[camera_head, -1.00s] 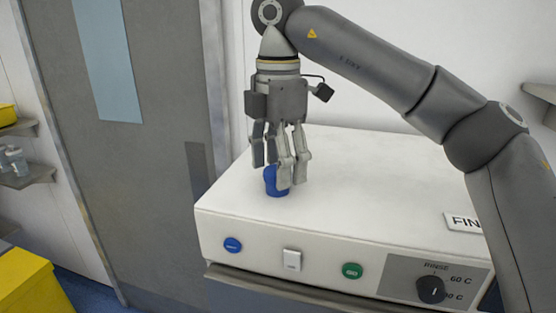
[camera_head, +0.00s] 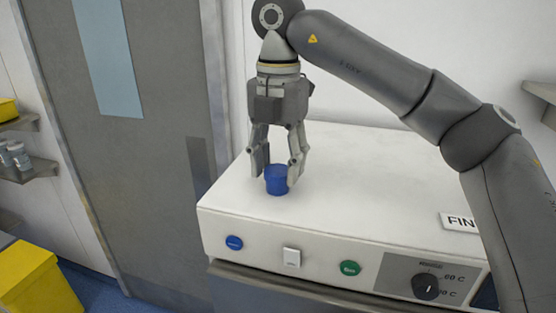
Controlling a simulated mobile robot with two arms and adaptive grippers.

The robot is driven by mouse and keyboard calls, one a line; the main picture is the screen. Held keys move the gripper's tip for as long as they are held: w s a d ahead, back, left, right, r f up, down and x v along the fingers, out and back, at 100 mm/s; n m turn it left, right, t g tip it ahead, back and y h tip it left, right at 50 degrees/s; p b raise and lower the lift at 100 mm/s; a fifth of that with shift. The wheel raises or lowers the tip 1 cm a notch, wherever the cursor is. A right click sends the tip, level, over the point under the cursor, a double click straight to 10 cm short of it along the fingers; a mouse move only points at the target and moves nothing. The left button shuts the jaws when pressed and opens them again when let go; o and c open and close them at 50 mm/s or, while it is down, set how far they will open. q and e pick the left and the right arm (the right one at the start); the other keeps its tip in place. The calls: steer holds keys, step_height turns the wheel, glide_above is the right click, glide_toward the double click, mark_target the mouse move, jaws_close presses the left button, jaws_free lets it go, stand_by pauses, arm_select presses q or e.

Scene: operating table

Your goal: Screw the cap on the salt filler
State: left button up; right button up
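A blue cap (camera_head: 277,182) sits upright on the white top of the machine (camera_head: 380,185), near its front left corner. It appears to be the salt filler's cap; the opening under it is hidden. My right gripper (camera_head: 276,178) points straight down over the cap, with one finger at the cap's left side and one at its right. The fingertips are very close to the cap's sides, and I cannot tell whether they press on it. My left gripper is out of view.
The front panel carries a blue button (camera_head: 234,243), a white switch (camera_head: 292,257), a green button (camera_head: 350,268) and a black dial (camera_head: 425,286). A grey door (camera_head: 145,170) stands left, a yellow bin (camera_head: 40,280) at lower left. The machine's top around the cap is clear.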

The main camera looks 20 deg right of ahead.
steer(key=c, duration=0.5)
steer(key=shift+m+b, duration=0.4)
steer(key=shift+m, duration=0.7)
steer(key=shift+c, duration=0.2)
steer(key=shift+m, duration=0.6)
steer(key=shift+m+b, duration=0.35)
steer(key=shift+m, duration=1.35)
steer(key=shift+b, duration=0.35)
steer(key=shift+m+b, duration=0.4)
steer(key=shift+m, duration=1.3)
